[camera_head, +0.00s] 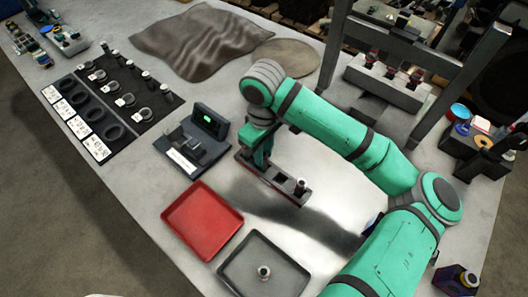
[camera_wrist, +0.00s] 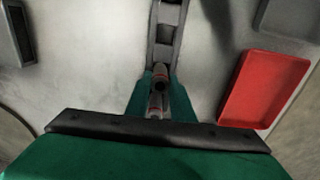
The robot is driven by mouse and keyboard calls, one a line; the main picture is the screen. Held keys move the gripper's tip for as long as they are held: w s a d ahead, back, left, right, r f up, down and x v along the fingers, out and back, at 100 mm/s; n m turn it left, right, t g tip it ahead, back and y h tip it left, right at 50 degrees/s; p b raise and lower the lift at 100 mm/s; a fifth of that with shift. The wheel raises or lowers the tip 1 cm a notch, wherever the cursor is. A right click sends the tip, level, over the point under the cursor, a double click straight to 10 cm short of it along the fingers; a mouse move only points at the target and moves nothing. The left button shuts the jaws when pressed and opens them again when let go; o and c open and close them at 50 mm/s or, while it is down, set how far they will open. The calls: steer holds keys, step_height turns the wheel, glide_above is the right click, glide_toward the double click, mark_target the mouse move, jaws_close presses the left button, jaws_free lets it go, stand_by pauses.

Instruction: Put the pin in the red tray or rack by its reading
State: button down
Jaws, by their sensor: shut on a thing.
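The fingers and arm hide this pin in the head view. Whether it is seated in a slot I cannot tell. Another pin (camera_head: 300,186) stands at the rack's other end. The red tray (camera_head: 202,220) is empty, left of the rack; it also shows at the right of the wrist view (camera_wrist: 262,88).
A gauge with a lit green display (camera_head: 203,121) stands behind the red tray. A grey tray (camera_head: 285,262) in front holds a small pin-like part (camera_head: 263,271). Black mats with rings and labels (camera_head: 110,100) lie at far left. A dark frame (camera_head: 405,45) stands at back right.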

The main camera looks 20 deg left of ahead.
steer(key=shift+f, duration=0.3)
steer(key=c, duration=1)
jaws_free()
steer(key=shift+w, duration=0.15)
steer(key=shift+c, duration=0.2)
steer(key=shift+d, duration=0.1)
